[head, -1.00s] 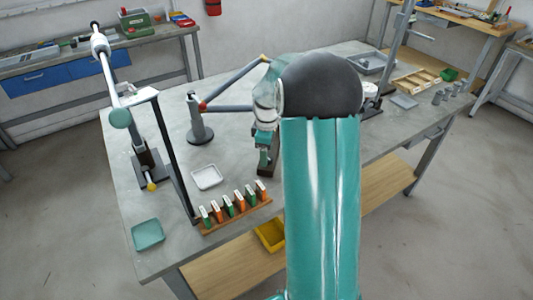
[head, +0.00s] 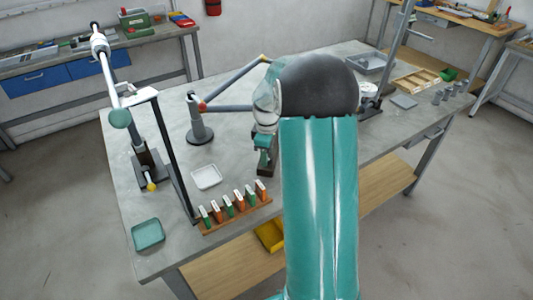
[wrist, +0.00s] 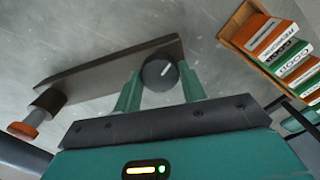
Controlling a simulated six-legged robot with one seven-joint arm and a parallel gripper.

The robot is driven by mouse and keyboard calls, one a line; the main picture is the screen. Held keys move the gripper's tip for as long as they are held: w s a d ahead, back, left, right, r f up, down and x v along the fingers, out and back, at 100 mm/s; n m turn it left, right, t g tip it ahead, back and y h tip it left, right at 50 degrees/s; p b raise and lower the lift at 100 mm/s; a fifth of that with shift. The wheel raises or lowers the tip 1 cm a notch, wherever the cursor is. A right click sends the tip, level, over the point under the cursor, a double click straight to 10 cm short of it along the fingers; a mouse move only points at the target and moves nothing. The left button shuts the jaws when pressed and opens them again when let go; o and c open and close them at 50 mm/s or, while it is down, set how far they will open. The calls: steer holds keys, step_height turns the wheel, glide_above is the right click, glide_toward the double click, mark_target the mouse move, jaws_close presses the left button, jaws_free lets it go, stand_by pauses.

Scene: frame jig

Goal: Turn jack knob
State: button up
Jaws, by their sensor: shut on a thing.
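In the wrist view, the black round jack knob (wrist: 160,72) with a white mark on its face sits between the two teal fingers of my gripper (wrist: 159,78). The fingers are shut on its sides. The white mark slants up to the right. A dark flat bar (wrist: 100,76) runs behind the knob to the left, near a dark cylinder with an orange end (wrist: 22,131). In the head view, my gripper (head: 264,148) is low over the table beside my large upper arm. The knob cannot be made out there.
A rack of orange and green labelled pieces (head: 235,208) stands close by at the table's front edge. A white tray (head: 207,177) and a teal tray (head: 147,234) lie to the left. A jointed grey stand (head: 199,128) and a tall frame (head: 172,150) rise from the table.

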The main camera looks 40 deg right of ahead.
steer(key=shift+m, duration=0.3)
steer(key=m, duration=1.1)
steer(key=shift+m, duration=0.4)
steer(key=m, duration=1.2)
steer(key=shift+m, duration=0.3)
steer(key=o, duration=1)
